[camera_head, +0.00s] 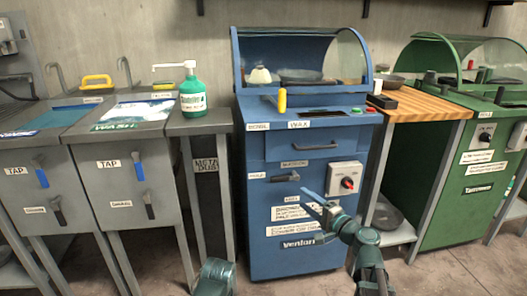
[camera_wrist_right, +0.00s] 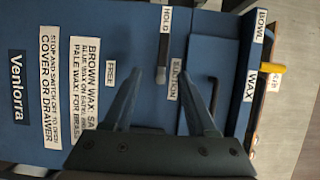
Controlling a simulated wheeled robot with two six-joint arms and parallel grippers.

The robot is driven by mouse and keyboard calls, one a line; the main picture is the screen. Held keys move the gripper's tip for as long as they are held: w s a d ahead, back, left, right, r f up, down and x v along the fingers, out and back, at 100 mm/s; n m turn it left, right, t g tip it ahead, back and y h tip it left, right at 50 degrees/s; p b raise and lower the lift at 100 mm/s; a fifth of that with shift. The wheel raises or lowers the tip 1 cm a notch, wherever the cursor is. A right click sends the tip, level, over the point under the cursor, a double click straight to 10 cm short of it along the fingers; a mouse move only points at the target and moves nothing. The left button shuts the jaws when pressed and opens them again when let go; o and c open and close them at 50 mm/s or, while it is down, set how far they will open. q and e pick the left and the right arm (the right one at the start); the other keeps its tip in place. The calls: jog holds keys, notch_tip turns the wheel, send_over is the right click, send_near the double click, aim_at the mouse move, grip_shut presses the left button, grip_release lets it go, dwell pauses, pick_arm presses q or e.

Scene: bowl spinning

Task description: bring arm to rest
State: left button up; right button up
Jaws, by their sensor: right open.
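My right arm (camera_head: 370,255) reaches up from the bottom in the head view. Its gripper (camera_head: 318,203) is in front of the blue Venlorra machine (camera_head: 262,225). In the right wrist view the two fingers of the gripper (camera_wrist_right: 160,72) are spread, with nothing held between them. A dark lever (camera_wrist_right: 161,75) by the HOLD, FREE and SUCTION labels shows between the fingertips; I cannot tell how far off it is. A teal part (camera_head: 215,277), probably of my left arm, shows at the bottom; my left gripper is not in view.
A grey sink unit (camera_head: 120,175) and a green pump bottle (camera_head: 193,98) are left. A wooden-top table (camera_head: 420,103) and a green machine (camera_head: 465,190) are right.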

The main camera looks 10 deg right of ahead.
jog(key=s+a+f+n+g+p, duration=0.2)
jog(key=s+a+f+n+g, duration=0.35)
jog(key=a, duration=0.45)
jog(key=s+a+f+n+g+p, duration=0.2)
jog(key=s+a+f+n+g, duration=0.35)
jog(key=a, duration=0.45)
jog(key=s+d+f+n+g+h+p, duration=0.25)
jog(key=s+n+g+h, duration=0.3)
jog(key=s+h, duration=0.55)
notch_tip(320, 180, up, 38)
jog(key=s+y+p, duration=0.2)
jog(key=p, duration=3.7)
jog(key=shift+d+f, duration=0.15)
jog(key=shift+d, duration=0.05)
